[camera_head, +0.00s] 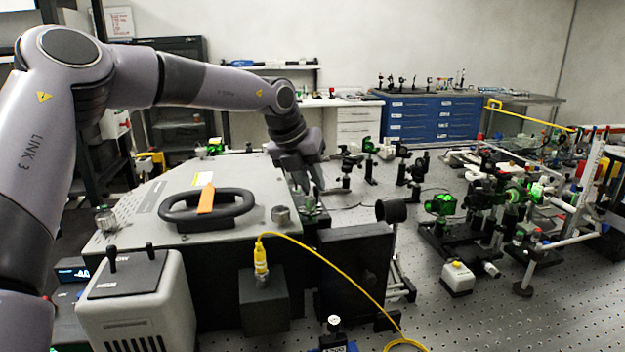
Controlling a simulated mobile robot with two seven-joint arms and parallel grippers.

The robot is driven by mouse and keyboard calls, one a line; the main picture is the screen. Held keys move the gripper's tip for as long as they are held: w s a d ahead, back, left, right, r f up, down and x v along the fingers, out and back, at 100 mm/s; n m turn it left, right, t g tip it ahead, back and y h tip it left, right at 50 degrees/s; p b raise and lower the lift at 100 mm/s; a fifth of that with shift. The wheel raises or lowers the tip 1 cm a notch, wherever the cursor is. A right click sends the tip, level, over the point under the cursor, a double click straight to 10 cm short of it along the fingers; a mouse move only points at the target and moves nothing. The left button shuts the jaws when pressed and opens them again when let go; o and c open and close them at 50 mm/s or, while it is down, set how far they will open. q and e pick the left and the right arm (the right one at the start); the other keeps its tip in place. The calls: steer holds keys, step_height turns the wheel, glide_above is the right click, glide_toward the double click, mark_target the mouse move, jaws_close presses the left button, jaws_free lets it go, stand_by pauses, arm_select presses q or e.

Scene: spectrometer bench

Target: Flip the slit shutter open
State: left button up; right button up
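The spectrometer (150,195) is a large grey box with a black oval handle (212,212) and an orange tag on its lid. My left gripper (309,188) points down at the right end of the lid. A small grey-green fitting (309,206) stands just below its fingertips, and I cannot tell whether they touch it. It may belong to the slit shutter, but it is too small to make out a flap or its position. The gap between the fingers is not clear. My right gripper is not in view.
A short metal knob (281,215) stands on the lid. A yellow cable (330,262) arcs in front of a black panel (356,262). A black cup-shaped part (391,210) stands right of the gripper. Many optics mounts (445,205) crowd the perforated bench at right.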

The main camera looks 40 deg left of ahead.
arm_select(q)
steer(key=shift+w+f, duration=0.25)
steer(key=shift+f, duration=0.25)
